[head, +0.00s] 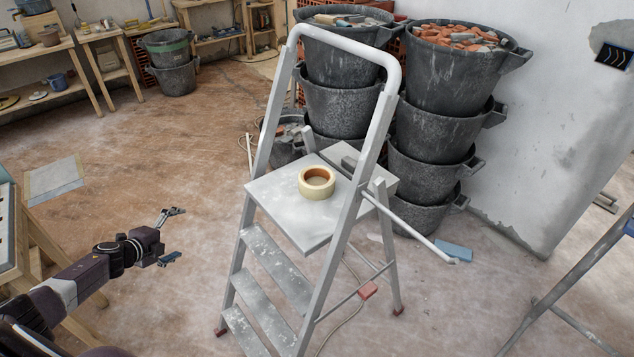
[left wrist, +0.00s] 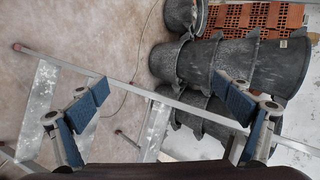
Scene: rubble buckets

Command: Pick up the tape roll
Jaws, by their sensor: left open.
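The tape roll (head: 316,182) is cream-coloured with a brown inner core. It lies flat on the top platform (head: 290,222) of a grey stepladder in the head view. My left gripper (head: 172,236) is open and empty, to the left of the ladder and apart from it and from the roll. In the left wrist view the open fingers (left wrist: 160,108) show with the ladder's legs and rail behind them. The tape roll does not show in that view. My right gripper is not in view.
The ladder's white guard rail (head: 345,45) arches above the platform. Stacked black buckets (head: 435,130) of rubble stand behind it. A wooden table (head: 40,235) is at the left edge. Another ladder (head: 590,270) stands at the right. Open floor lies left of the stepladder.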

